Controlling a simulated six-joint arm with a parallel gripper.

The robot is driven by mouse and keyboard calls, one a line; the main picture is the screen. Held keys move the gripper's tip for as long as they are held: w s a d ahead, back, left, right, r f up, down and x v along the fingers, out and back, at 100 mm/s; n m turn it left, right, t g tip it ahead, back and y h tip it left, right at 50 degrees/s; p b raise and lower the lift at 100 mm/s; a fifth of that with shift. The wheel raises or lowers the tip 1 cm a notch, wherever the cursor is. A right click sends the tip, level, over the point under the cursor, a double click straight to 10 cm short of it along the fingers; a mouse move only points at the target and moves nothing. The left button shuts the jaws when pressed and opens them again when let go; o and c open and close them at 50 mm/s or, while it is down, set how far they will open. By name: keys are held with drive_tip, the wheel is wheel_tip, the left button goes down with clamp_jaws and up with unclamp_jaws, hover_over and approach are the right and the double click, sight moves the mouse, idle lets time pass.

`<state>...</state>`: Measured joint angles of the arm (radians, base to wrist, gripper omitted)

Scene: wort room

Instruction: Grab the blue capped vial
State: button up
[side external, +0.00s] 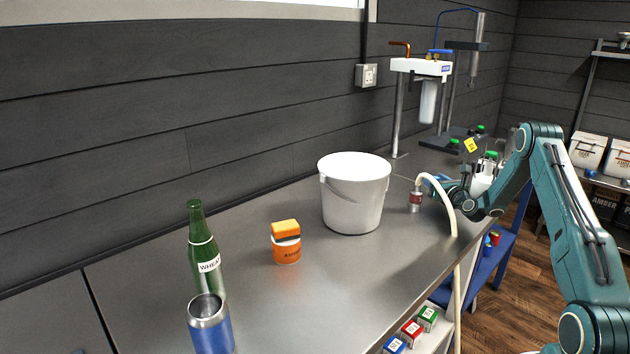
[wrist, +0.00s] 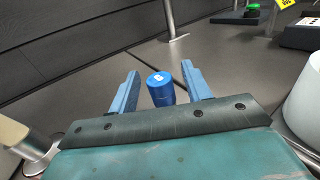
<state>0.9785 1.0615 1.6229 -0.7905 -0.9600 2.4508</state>
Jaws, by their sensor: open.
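In the wrist view the blue capped vial (wrist: 160,92) stands upright on the grey metal bench, its top showing a small white mark. My gripper (wrist: 160,75) is open, with one light blue finger on each side of the vial. Gaps show between the vial and both fingers, so they do not appear to touch it. In the side external view my gripper (side external: 436,186) is low over the bench, right of the white bucket. I cannot tell the vial apart from the blue fingers there.
A small red-labelled metal canister (side external: 415,200) and a cream hose (side external: 446,200) are close to my gripper. A white bucket (side external: 352,200) stands to the left. Green-capped items (side external: 491,154) are behind. A white round object (wrist: 304,108) is right of my gripper in the wrist view.

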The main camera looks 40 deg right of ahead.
sight(436, 177)
idle(0.4)
drive_tip(key=c, duration=1)
drive_tip(key=shift+r, duration=0.2)
drive_tip(key=shift+c, duration=0.2)
wheel_tip(436, 177, up, 20)
drive_tip(key=shift+f, duration=0.15)
